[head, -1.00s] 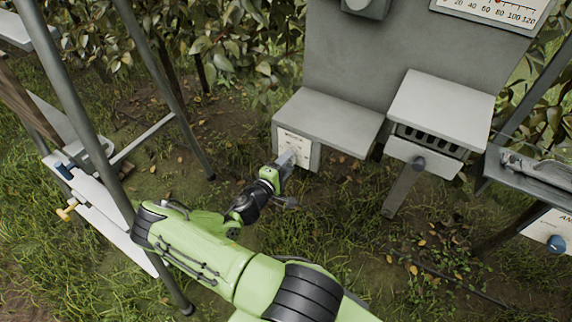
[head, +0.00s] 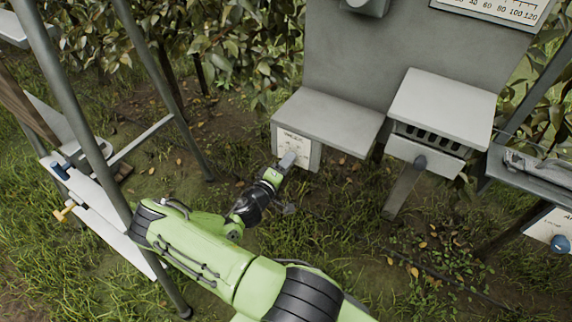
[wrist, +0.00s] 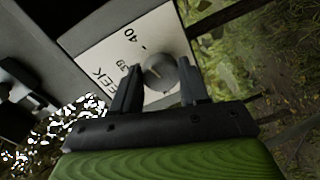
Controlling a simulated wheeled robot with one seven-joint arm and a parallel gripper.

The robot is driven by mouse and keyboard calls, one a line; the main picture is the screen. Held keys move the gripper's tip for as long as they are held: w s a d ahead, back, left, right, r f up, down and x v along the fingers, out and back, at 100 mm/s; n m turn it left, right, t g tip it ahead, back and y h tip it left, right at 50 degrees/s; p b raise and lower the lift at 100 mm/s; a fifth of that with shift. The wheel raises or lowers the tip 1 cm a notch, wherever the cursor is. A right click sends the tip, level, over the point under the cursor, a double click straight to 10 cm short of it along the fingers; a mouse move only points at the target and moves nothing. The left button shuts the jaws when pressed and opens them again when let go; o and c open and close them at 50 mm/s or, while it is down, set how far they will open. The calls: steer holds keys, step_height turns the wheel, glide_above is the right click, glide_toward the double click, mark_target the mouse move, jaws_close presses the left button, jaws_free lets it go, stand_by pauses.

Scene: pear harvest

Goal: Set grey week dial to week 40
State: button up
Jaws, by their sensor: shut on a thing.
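The grey week dial (wrist: 158,72) is a round knob on a white plate (wrist: 120,60) lettered WEEK. The numbers 39 and 40 are printed beside it, with 40 at the upper part of the plate in the wrist view. My gripper (wrist: 160,84) has one finger on each side of the knob and is shut on it. I cannot make out clearly where the dial's pointer stands. In the head view my gripper (head: 286,162) is at the front plate (head: 293,143) of the low grey box, and it hides the dial there.
A metal frame leg (head: 75,110) rises left of my arm. Grass lies open below the boxes.

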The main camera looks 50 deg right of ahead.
steer(key=shift+f, duration=0.15)
steer(key=o, duration=1.1)
steer(key=shift+c, duration=0.2)
steer(key=s+a+r+p, duration=0.1)
steer(key=a+p, duration=0.1)
steer(key=a, duration=1.3)
steer(key=shift+s+a+r, duration=0.3)
steer(key=shift+s+a, duration=0.05)
